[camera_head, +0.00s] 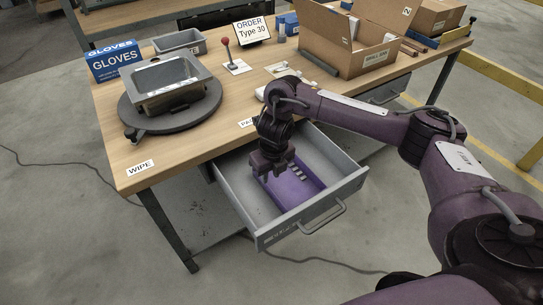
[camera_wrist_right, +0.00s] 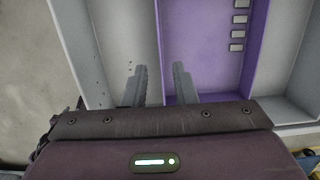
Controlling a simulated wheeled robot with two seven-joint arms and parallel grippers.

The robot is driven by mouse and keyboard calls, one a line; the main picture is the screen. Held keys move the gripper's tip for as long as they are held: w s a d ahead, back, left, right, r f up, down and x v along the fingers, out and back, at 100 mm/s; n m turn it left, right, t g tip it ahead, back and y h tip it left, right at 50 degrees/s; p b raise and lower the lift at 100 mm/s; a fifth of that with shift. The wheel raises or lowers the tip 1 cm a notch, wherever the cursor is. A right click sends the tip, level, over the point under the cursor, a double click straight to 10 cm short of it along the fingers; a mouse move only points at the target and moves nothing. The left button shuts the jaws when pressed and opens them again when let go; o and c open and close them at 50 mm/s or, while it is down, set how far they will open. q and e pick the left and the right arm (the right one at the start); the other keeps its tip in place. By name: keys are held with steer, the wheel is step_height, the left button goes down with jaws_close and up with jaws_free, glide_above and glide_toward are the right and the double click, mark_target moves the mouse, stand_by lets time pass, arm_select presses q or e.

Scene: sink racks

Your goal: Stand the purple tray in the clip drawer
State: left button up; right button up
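The purple tray (camera_head: 290,187) lies inside the pulled-out grey drawer (camera_head: 343,190). It shows from above in the right wrist view (camera_wrist_right: 205,55), with a column of several pale pieces near its right side. My right gripper (camera_head: 270,172) points down into the drawer at the tray's left side. In the right wrist view its two fingers (camera_wrist_right: 160,85) are apart, with the tray's left wall line between them and gaps on both sides. Whether the fingertips reach below the wall's top cannot be told. My left gripper is not in view.
On the table stand a grey bin on a round dark turntable (camera_head: 190,114), a blue gloves box (camera_head: 115,60), a red-knobbed lever (camera_head: 228,52) and an open cardboard box (camera_head: 345,45). Small dark bits lie in the drawer's left part (camera_wrist_right: 120,45). Another drawer is at the right.

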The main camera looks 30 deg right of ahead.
steer(key=r, duration=0.1)
steer(key=r+p, duration=0.1)
steer(key=r, duration=0.3)
steer(key=shift+s+p, duration=0.3)
steer(key=shift+p, duration=0.05)
steer(key=shift+f, duration=0.1)
